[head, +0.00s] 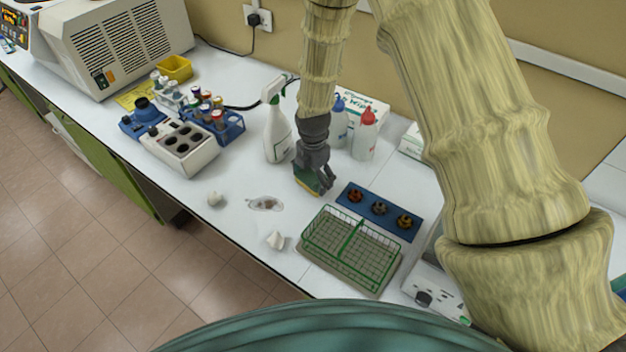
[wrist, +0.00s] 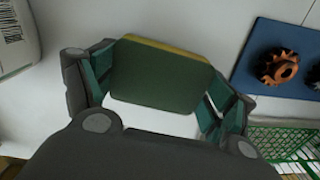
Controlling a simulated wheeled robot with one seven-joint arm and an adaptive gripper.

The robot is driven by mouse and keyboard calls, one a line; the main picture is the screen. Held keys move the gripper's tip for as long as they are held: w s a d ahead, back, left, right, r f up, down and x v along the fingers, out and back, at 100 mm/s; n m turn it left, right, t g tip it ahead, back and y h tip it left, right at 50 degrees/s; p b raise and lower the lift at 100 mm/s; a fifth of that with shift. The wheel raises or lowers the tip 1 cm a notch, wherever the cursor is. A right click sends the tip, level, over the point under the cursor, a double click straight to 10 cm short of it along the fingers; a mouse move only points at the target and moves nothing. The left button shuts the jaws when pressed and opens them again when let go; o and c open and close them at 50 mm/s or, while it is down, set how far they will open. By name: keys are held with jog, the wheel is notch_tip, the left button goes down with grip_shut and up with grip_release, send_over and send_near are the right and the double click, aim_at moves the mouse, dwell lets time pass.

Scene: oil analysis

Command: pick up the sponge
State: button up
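The sponge (head: 309,187), green with a yellow layer, is at the lower end of my gripper (head: 314,175) in the head view. In the wrist view the sponge (wrist: 160,78) sits between both fingers of my gripper (wrist: 158,88), its green face toward the camera and its yellow edge at the top. The finger pads touch its two ends, so the gripper is shut on it. The sponge is at or just above the white bench; the exact gap cannot be told.
A spray bottle (head: 277,132) stands left of the gripper, a red-capped bottle (head: 364,138) behind it.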

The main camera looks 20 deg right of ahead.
aim_at(313, 176)
jog(key=shift+w+f, duration=0.2)
jog(key=shift+c, duration=0.4)
jog(key=shift+s+r+b, duration=0.1)
jog(key=shift+r+b, duration=1.65)
jog(key=shift+r, duration=3.35)
